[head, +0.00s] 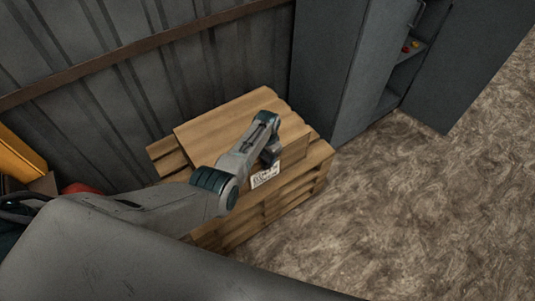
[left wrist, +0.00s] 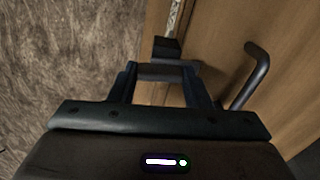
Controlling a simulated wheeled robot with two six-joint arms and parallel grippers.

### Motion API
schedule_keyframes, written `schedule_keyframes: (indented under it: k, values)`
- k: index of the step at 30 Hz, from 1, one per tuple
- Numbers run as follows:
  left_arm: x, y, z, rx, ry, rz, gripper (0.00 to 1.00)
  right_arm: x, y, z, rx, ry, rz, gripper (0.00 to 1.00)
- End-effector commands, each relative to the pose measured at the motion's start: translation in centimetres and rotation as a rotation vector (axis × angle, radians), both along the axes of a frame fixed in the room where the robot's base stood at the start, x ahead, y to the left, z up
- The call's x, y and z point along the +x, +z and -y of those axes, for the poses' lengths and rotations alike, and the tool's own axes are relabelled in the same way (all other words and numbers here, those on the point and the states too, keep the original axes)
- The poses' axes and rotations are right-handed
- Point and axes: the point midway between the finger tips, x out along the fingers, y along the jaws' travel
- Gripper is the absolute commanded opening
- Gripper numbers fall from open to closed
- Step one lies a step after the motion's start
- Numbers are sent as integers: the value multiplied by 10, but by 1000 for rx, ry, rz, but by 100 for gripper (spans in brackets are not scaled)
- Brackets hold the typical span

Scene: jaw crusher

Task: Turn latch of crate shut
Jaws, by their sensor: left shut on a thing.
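The wooden crate (head: 215,122) stands against the wall, with a closed plank lid and a white label (head: 264,177) on its front. My left gripper (head: 268,155) is at the crate's upper front, just above the label. In the left wrist view my left gripper (left wrist: 162,72) is shut on a small dark part, which looks like the latch (left wrist: 166,47); the fingers hide much of it, so its exact angle cannot be told. A dark bent handle (left wrist: 260,70) sticks out from the crate's wood (left wrist: 295,60) to the right, apart from the fingers. My right gripper is in neither view.
A grey cabinet (head: 335,60) with an open door (head: 448,70) stands right of the crate. A corrugated wall (head: 150,75) is behind. Yellow (head: 20,155) and red (head: 80,188) things lie at the left. The floor (head: 420,210) at right is clear.

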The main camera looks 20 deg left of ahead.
Motion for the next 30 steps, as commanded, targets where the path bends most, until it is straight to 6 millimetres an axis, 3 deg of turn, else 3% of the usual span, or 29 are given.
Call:
schedule_keyframes:
  k: [10, 25, 26, 29, 30]
  values:
    - [1, 1, 0, 0, -124, 4, 21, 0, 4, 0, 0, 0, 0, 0]
    - [2, 1, 0, 0, -142, 4, 21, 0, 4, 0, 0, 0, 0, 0]
    - [2, 1, 0, 0, -142, 4, 46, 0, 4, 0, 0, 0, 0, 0]
    - [1, 1, 0, 0, -142, 4, 65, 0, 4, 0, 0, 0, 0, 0]
    - [1, 1, 0, 0, -142, 2, 65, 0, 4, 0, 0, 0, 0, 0]
